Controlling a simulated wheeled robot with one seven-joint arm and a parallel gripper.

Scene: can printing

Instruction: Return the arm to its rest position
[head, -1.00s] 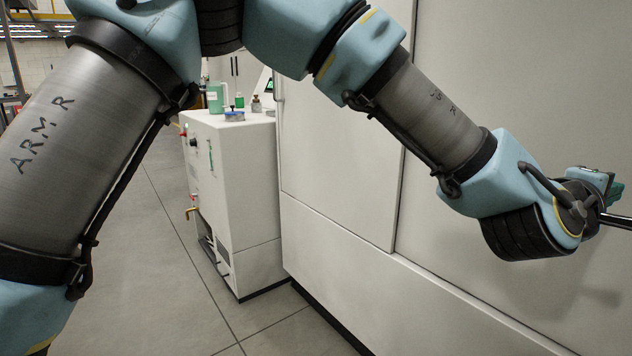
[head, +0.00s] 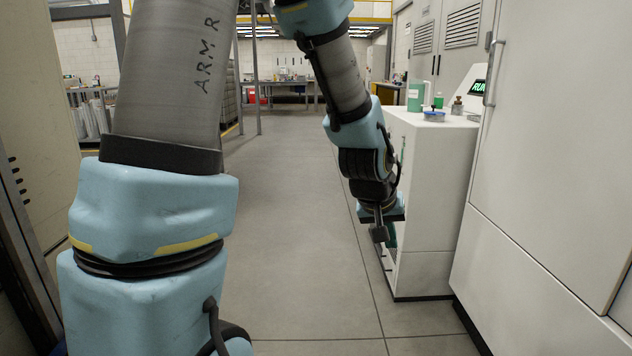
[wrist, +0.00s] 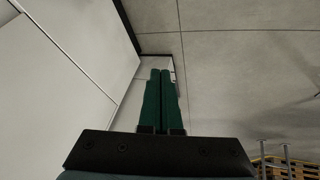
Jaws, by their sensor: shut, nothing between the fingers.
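My arm, blue and grey and marked "ARM R", rises at the left of the head view and bends down near the middle. My gripper (head: 390,236) hangs low in front of the white cabinet's left side, pointing down, and is partly hidden behind its own wrist housing. In the wrist view its two green fingers (wrist: 163,100) lie side by side, closed, with nothing between them. Floor and white panels show beyond the fingers.
A white cabinet (head: 440,180) with a green jug (head: 417,96) and small bottles on top stands close right of the gripper. A large white machine (head: 560,140) fills the right. A grey rack (head: 20,240) stands at the left edge. The tiled floor (head: 290,220) between is open.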

